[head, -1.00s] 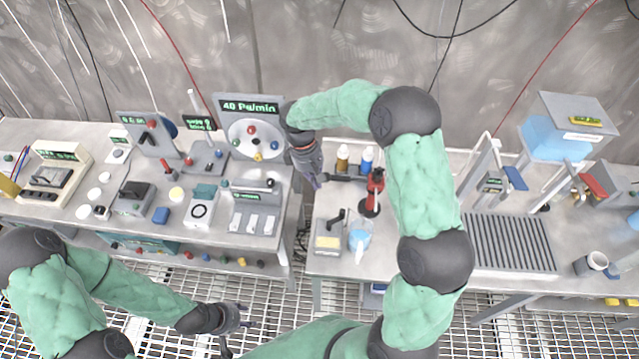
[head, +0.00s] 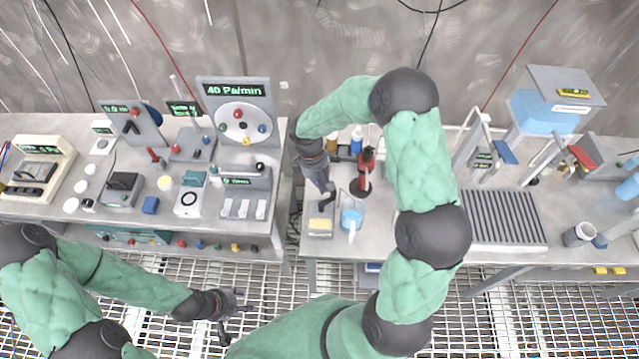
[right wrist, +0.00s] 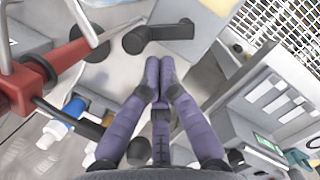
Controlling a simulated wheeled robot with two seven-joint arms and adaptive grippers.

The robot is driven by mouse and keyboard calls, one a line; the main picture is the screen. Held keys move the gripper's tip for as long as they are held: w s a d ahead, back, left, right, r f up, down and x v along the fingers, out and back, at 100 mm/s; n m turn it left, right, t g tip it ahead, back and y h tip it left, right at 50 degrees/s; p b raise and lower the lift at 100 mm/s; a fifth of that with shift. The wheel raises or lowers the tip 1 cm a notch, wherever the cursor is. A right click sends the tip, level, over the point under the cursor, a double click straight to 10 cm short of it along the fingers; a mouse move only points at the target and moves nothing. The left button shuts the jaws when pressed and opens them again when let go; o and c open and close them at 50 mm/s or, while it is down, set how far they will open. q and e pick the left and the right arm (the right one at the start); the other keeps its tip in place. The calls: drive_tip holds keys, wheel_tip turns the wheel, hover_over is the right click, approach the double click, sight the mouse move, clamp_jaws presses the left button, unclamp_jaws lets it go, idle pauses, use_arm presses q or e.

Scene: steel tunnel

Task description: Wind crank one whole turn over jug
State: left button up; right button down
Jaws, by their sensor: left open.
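A red stand (head: 364,175) with a black side arm stands on the right-hand bench; its red body (right wrist: 30,80) and black arm (right wrist: 75,122) also show in the right wrist view. A small black crank (head: 327,201) sits by a yellow-topped grey box (head: 319,226); it shows ahead of the fingertips in the right wrist view (right wrist: 160,35). A pale blue jug (head: 352,219) stands right of the box. My right gripper (head: 328,189) has its fingertips (right wrist: 160,63) together, just short of the black crank, with nothing seen between them. My left gripper (head: 245,309) is open and empty, low over the floor grating.
Bottles (head: 356,140) stand behind the red stand. A ribbed tray (head: 502,218) and a grey cup (head: 578,235) lie to the right. The left bench (head: 60,220) is crowded with instruments, and a gap separates the benches.

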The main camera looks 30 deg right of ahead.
sight(332, 193)
idle(0.3)
drive_tip(key=shift+s+d+m, duration=0.1)
drive_tip(key=shift+d+m, duration=0.05)
drive_tip(key=shift+m, duration=0.65)
drive_tip(key=shift+s+d+m+y, duration=0.1)
drive_tip(key=shift+m+y, duration=0.3)
drive_tip(key=shift+m, duration=0.4)
drive_tip(key=shift+s+d+b, duration=0.15)
drive_tip(key=shift+s+b, duration=0.05)
drive_tip(key=shift+b, duration=0.15)
drive_tip(key=shift+s+d+m, duration=0.25)
drive_tip(key=shift+s+m, duration=0.05)
drive_tip(key=shift+m, duration=0.8)
drive_tip(key=shift+s+d+m+y+b, duration=0.15)
drive_tip(key=shift+s+m+y, duration=0.15)
drive_tip(key=shift+m, duration=0.5)
drive_tip(key=shift+s+m+y+b, duration=0.2)
drive_tip(key=shift+m+y, duration=0.1)
drive_tip(key=shift+m, duration=0.5)
drive_tip(key=shift+s+m+y, duration=0.3)
drive_tip(key=shift+s+m, duration=0.05)
drive_tip(key=shift+m, duration=0.75)
drive_tip(key=shift+s, duration=0.5)
idle(0.5)
